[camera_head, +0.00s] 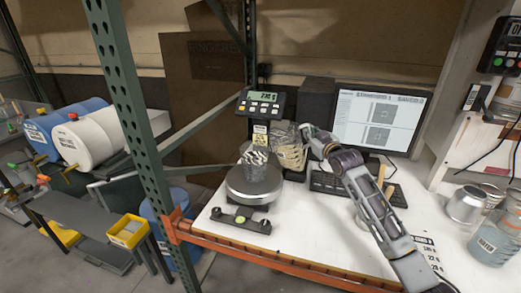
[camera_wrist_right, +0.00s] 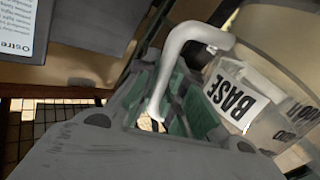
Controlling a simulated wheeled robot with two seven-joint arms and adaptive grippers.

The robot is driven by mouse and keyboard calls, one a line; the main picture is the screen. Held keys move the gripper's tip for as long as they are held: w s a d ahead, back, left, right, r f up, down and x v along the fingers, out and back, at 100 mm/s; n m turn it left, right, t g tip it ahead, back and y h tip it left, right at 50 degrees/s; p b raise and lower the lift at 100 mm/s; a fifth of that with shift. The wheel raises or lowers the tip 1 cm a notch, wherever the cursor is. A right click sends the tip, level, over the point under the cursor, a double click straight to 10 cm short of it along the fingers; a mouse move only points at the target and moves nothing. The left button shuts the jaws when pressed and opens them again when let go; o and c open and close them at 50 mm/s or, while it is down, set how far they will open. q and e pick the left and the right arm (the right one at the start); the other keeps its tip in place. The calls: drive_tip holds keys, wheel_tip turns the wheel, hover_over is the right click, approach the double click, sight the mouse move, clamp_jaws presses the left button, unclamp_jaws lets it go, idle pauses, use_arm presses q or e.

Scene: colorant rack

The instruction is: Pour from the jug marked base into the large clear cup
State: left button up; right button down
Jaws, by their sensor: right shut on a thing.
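The jug marked base (camera_head: 291,158) is a clear container with pale contents, just right of the scale in the head view. In the right wrist view its BASE label (camera_wrist_right: 236,100) and white handle (camera_wrist_right: 186,52) show. My right gripper (camera_head: 308,136) is shut on the jug at its handle; the green finger pads (camera_wrist_right: 190,100) lie around the handle. The large clear cup (camera_head: 254,164) stands on the round scale plate (camera_head: 262,187), with a black-and-white pattern showing on or through it. I cannot tell its fill level. My left gripper is not in view.
The scale display (camera_head: 261,103) stands behind the cup. A monitor (camera_head: 378,122) and keyboard (camera_head: 335,184) are at the back right. A metal can (camera_head: 465,204) and a clear jar (camera_head: 495,243) stand at the far right. A green rack post (camera_head: 135,120) rises at the left.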

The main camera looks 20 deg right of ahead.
drive_tip(key=shift+d+f+m+b, duration=0.25)
drive_tip(key=shift+f+m, duration=0.1)
drive_tip(key=shift+f, duration=0.35)
drive_tip(key=shift+d+f+m+b, duration=0.15)
drive_tip(key=shift+d+f+m, duration=0.15)
drive_tip(key=shift+f, duration=0.4)
drive_tip(key=shift+s+d+f+m, duration=0.1)
drive_tip(key=shift+d+f+m, duration=0.15)
drive_tip(key=shift+f+m, duration=0.35)
drive_tip(key=shift+d+f+m, duration=0.25)
drive_tip(key=shift+f+m, duration=0.25)
drive_tip(key=shift+m, duration=0.05)
drive_tip(key=shift+r, duration=0.15)
drive_tip(key=shift+r+p, duration=2.25)
drive_tip(key=shift+r, duration=0.15)
